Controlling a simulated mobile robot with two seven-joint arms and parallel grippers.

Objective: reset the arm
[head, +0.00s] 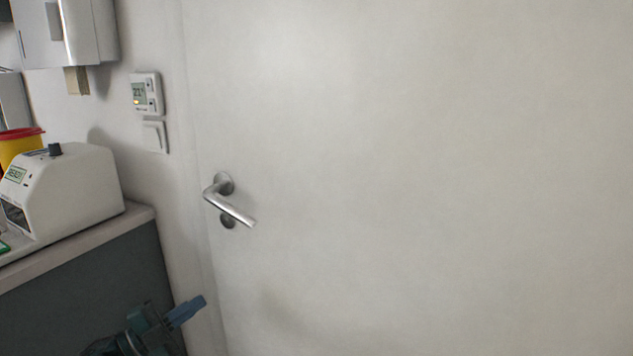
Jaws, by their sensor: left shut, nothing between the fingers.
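My left gripper (186,311) shows at the bottom left of the head view, low in front of the grey cabinet side and close to the door's left edge in the picture. Its blue fingers are together and hold nothing. The rest of the left arm is mostly cut off by the bottom edge. My right gripper is out of view.
A white door (420,180) fills the middle and right, with a metal lever handle (235,212) above my gripper. A grey cabinet (90,295) at left bears a white device (75,190). A thermostat (146,93) and light switch (155,137) are on the wall.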

